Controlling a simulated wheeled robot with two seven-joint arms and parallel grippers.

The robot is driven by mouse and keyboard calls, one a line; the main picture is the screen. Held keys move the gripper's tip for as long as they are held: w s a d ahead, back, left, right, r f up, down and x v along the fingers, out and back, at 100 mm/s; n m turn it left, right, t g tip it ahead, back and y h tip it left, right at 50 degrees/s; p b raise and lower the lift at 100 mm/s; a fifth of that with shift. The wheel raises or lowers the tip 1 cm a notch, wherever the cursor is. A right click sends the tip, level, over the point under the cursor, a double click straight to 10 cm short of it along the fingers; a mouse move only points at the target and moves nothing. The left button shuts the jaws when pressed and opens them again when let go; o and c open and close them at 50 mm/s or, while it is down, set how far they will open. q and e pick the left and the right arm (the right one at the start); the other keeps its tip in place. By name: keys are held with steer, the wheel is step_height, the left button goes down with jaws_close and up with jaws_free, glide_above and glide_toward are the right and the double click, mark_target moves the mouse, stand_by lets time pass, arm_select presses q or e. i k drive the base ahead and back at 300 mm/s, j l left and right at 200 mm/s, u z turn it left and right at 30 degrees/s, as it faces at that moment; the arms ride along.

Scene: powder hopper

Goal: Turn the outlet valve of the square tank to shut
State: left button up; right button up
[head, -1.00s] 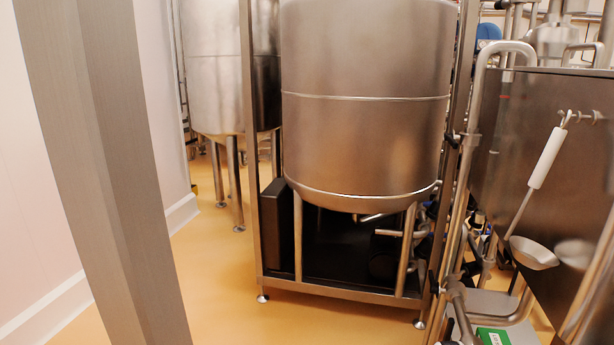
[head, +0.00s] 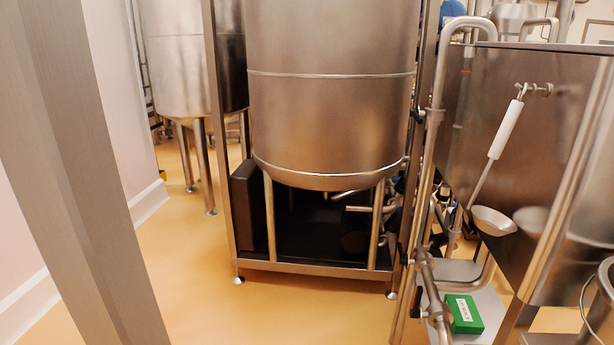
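The square tank (head: 540,130) is a brown-looking polished steel box at the right of the head view, with pipes along its left side. A ladle with a white handle (head: 506,130) hangs on its front. Pipework (head: 432,290) runs low beside the tank's left edge. I cannot make out the outlet valve or its handle for certain. Neither of my grippers is in view.
A round steel tank (head: 330,120) stands on a framed base in the middle, with another round tank (head: 190,65) behind it. A grey post (head: 75,170) crosses the left. A green box (head: 464,314) lies low at right. The orange floor (head: 260,315) is clear in front.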

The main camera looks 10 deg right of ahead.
mark_target(403, 260)
steer(key=z, duration=0.5)
steer(key=i+z, duration=0.1)
steer(key=z, duration=0.85)
steer(key=i+z, duration=0.1)
steer(key=z, duration=0.9)
steer(key=i+j+z, duration=0.1)
steer(key=z, duration=0.4)
steer(key=i+j+z, duration=0.1)
steer(key=j+z, duration=0.35)
steer(key=j, duration=0.5)
steer(key=j+u, duration=0.45)
steer(key=i+j+u, duration=0.1)
steer(key=j+u, duration=0.15)
steer(key=u, duration=0.2)
steer(key=j+u, duration=0.1)
steer(key=u, duration=0.3)
steer(key=j+u, duration=0.1)
steer(key=u, duration=0.3)
steer(key=i+u, duration=0.15)
steer(key=u, duration=0.25)
steer(key=j+u, duration=0.15)
steer(key=u, duration=0.25)
steer(key=i, duration=0.05)
